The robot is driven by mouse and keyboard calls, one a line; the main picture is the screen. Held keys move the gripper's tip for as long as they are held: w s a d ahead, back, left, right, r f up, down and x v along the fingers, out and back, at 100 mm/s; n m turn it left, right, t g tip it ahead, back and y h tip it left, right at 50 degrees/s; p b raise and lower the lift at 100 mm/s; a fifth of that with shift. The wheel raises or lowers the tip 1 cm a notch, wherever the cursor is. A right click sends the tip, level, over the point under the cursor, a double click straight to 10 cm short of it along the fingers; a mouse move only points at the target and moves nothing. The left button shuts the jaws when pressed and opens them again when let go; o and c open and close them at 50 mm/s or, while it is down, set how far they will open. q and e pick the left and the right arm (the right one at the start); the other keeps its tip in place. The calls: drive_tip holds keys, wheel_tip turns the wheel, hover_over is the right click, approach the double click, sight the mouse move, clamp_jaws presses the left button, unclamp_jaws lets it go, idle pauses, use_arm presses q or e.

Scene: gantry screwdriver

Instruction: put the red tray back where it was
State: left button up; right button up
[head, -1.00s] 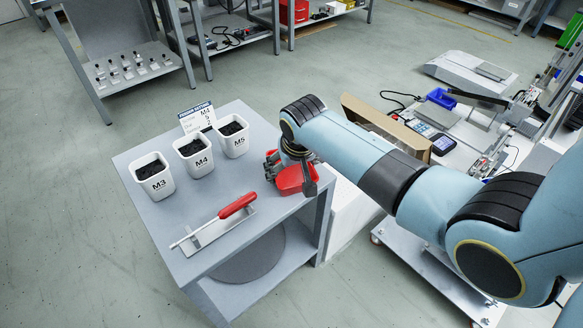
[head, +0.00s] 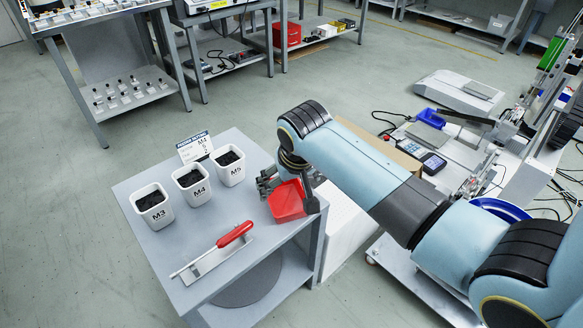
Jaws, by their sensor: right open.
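The red tray (head: 287,204) is at the right edge of the small grey table, near its front right corner. My right gripper (head: 290,194) is open around it, with one grey finger on the tray's left side and a dark finger on its right. Whether the fingers touch the tray cannot be told. My right wrist hides part of its back edge. My left gripper does not show in the head view.
The grey table (head: 196,228) also holds white pots M3 (head: 152,205), M4 (head: 191,185) and M5 (head: 230,166), a sign card (head: 195,147) and a red-handled screwdriver (head: 234,234) on a grey rest.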

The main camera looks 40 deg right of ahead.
drive_tip(key=shift+p+v, duration=0.35)
drive_tip(key=shift+v, duration=1.4)
wheel_tip(320, 180, up, 4)
drive_tip(key=w+a+n+t, duration=0.1)
drive_tip(key=w+n+t, duration=0.15)
drive_tip(key=t, duration=0.25)
drive_tip(key=g+y, duration=0.1)
drive_tip(key=g, duration=0.1)
approach(294, 218)
drive_tip(key=shift+n, duration=0.25)
drive_tip(key=x, duration=0.4)
drive_tip(key=shift+f, duration=0.2)
drive_tip(key=s+d+f+g, duration=0.1)
drive_tip(key=s+f+g, duration=0.1)
drive_tip(key=s+f, duration=0.8)
drive_tip(key=s+f+g, duration=0.2)
drive_tip(key=s+f, duration=0.6)
drive_tip(key=s, duration=0.4)
drive_tip(key=s+d+f+n+g, duration=0.1)
drive_tip(key=s+f, duration=0.3)
drive_tip(key=s, duration=1.3)
drive_tip(key=shift+s+f+g, duration=0.15)
drive_tip(key=shift+s+g, duration=0.2)
drive_tip(key=shift+g, duration=0.45)
drive_tip(key=shift+d, duration=0.15)
